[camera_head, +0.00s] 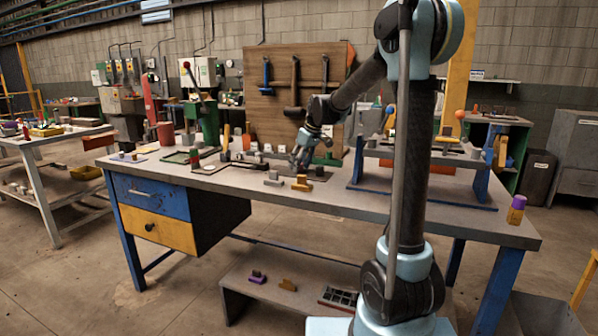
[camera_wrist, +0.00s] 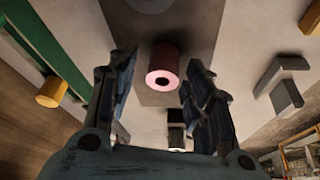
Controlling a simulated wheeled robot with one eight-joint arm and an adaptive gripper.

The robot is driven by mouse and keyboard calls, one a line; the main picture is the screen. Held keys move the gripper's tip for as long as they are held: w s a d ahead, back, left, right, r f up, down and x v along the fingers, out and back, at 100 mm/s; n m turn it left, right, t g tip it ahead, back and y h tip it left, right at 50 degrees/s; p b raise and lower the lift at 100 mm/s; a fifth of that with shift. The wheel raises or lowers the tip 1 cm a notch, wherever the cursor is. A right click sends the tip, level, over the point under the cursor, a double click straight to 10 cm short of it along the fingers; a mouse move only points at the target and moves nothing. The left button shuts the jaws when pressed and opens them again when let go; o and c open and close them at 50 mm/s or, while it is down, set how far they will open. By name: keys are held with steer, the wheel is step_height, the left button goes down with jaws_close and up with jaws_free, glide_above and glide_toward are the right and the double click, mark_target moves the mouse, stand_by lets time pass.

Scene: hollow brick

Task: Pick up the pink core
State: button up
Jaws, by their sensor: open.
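The pink core (camera_wrist: 163,66) is a short cylinder with a dark hole in its end face. In the wrist view it lies ahead of my gripper (camera_wrist: 157,64), in line with the space between the two fingers. The fingers are apart and nothing is held; I cannot tell whether they reach around the core. The core rests on a dark grey strip (camera_wrist: 188,30). In the head view my gripper (camera_head: 301,156) is low over the middle of the workbench (camera_head: 340,198), and I cannot make out the core there.
The wrist view shows a yellow cylinder (camera_wrist: 50,93), a grey angled block (camera_wrist: 286,96) and a small black and white piece (camera_wrist: 177,137).

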steer(key=shift+w+a+f, duration=0.1)
steer(key=shift+a+f, duration=0.05)
steer(key=shift+f, duration=0.25)
steer(key=c, duration=1)
